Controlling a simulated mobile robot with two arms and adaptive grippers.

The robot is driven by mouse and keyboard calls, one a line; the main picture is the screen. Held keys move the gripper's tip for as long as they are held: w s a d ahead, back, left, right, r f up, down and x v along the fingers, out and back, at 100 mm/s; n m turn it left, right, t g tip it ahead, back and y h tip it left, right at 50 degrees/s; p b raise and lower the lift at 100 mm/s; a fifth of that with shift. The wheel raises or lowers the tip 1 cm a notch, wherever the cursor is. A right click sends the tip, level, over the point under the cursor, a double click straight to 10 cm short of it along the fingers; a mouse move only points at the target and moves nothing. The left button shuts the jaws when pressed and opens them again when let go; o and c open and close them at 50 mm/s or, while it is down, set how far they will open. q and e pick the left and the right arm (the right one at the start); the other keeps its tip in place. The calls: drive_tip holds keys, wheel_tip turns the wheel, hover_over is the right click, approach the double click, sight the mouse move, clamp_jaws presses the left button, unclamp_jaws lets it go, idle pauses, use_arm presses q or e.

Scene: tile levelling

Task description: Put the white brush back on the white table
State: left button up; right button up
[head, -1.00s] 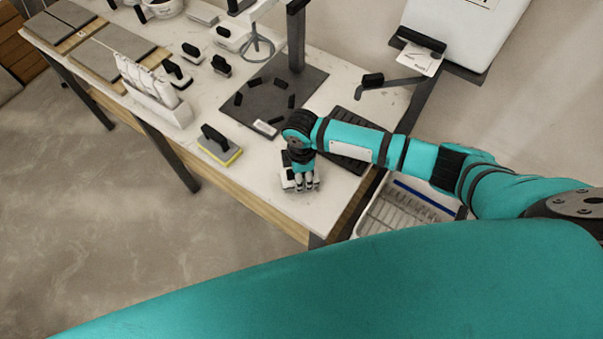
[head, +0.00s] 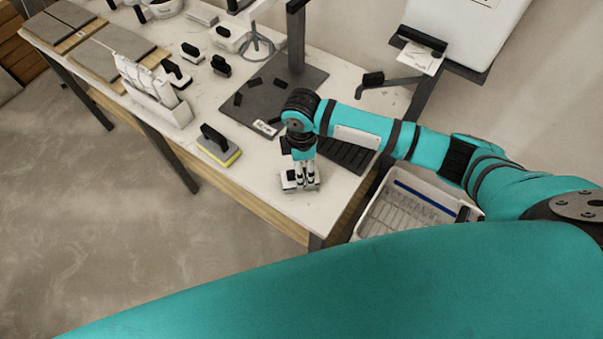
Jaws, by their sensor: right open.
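The white brush (head: 288,184) sits on the white table (head: 255,195) near its front right corner. Its white body shows on both sides of my right gripper's fingers, and part of it is hidden behind them. My right gripper (head: 306,183) is open and points down at the brush, over or just in front of it. I cannot tell whether the fingers touch it. My left gripper is not in view.
A black-handled float with a yellow edge (head: 219,150) lies left of the gripper. A white rack (head: 165,105), several black-handled tools and a dark stand base (head: 260,95) are farther back. A white bin (head: 400,215) stands right of the table.

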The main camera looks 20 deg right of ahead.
wheel_tip(320, 180, up, 7)
drive_tip(key=shift+f+b, duration=0.2)
drive_tip(key=shift+b, duration=0.2)
